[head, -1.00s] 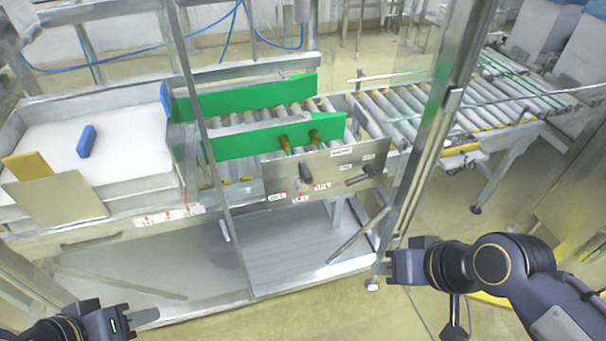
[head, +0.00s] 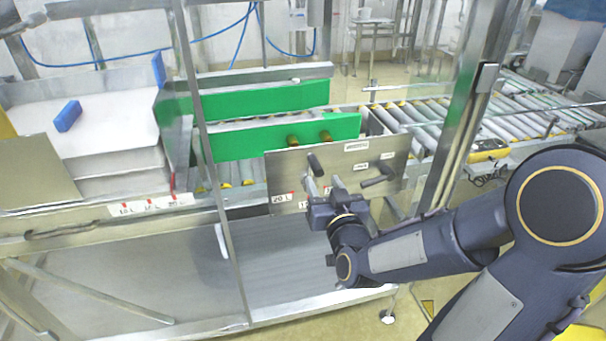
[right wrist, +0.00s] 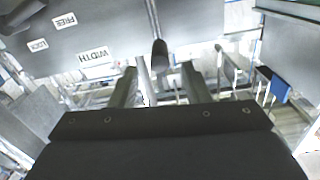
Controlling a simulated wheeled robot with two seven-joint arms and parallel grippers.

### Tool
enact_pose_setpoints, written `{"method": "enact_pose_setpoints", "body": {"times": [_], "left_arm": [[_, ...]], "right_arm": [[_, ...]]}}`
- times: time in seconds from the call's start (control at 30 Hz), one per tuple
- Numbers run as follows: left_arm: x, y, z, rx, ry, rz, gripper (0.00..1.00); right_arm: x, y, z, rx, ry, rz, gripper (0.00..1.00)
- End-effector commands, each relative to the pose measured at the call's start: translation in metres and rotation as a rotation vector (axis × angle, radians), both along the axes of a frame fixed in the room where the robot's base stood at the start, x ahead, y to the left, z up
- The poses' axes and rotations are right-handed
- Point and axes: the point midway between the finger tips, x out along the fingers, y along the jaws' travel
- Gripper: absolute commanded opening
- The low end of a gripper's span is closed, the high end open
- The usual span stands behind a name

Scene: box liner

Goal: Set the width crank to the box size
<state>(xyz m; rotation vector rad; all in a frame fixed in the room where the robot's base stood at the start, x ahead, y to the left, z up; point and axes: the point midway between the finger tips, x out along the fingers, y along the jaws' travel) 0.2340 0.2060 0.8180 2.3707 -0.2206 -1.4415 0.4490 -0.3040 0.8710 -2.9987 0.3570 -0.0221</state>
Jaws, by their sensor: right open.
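The width crank's black handle (head: 314,163) sticks out from the grey metal panel (head: 285,167), which has a WIDTH label. My right gripper (head: 324,183) is open just below and in front of the handle. In the right wrist view the handle (right wrist: 160,54) appears between and beyond the open fingers (right wrist: 160,88); I cannot tell whether they touch it. Size labels, one reading 20 L (head: 283,198), sit low on the panel; my gripper partly hides this row. My left gripper is out of view.
A second black lever (head: 378,178) is on the panel's right, near small labels; LOCK (right wrist: 38,45) and FREE (right wrist: 65,20) read in the wrist view. Green guide plates (head: 240,140) stand behind over rollers. A frame post (head: 462,130) stands right of the panel.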

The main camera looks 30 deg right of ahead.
Motion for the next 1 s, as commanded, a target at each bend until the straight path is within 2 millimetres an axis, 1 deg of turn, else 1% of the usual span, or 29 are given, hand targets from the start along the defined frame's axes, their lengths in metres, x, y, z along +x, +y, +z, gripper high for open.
{"method": "enact_pose_setpoints", "body": {"times": [0.3,0.4,0.57,0.8,0.83,1.0], "left_arm": [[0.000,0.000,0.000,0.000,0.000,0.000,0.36],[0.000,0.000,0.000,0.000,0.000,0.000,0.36],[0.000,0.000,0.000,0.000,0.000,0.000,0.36],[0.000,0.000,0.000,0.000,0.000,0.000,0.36],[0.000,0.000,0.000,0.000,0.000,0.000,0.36],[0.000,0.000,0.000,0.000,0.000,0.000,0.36]], "right_arm": [[0.048,-0.012,0.001,-0.002,0.000,0.000,0.43],[0.060,-0.014,0.001,0.000,0.000,0.000,0.43],[0.070,-0.017,0.001,0.000,0.000,0.001,0.43],[0.071,-0.017,0.002,0.001,0.000,0.001,0.43],[0.071,-0.017,0.002,0.001,0.000,0.001,0.42],[0.070,-0.017,0.002,0.001,0.000,0.001,0.20]]}}
